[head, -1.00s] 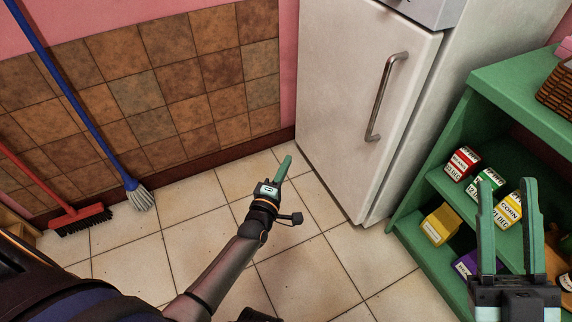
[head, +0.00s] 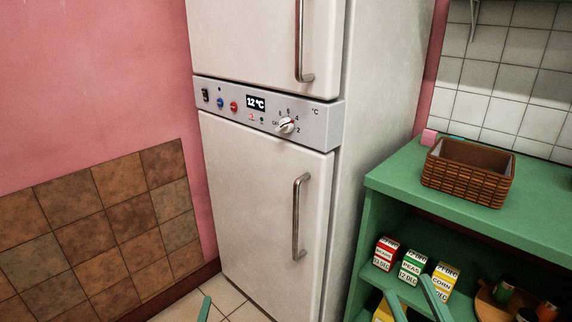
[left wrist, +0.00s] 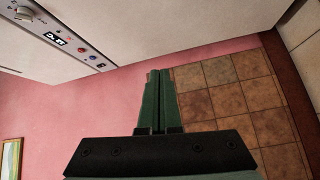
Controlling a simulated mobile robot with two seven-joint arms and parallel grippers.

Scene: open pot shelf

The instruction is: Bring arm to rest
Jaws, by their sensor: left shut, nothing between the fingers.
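My left gripper (head: 204,308) shows only as a green fingertip at the bottom edge of the head view, in front of the fridge's foot. In the left wrist view my left gripper (left wrist: 158,75) has its green fingers together with nothing between them. The pink wall and brown tiles lie beyond it. My right gripper (head: 415,292) shows two green fingertips spread apart at the bottom edge of the head view, in front of the shelf's boxes. The rest of both arms is out of view.
A tall white fridge (head: 260,200) with handles and a control panel (head: 265,112) stands in the middle. Right of it is a green shelf (head: 400,180) with a brown basket (head: 468,172) on top and several small boxes (head: 411,266) inside. Little floor (head: 225,292) shows.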

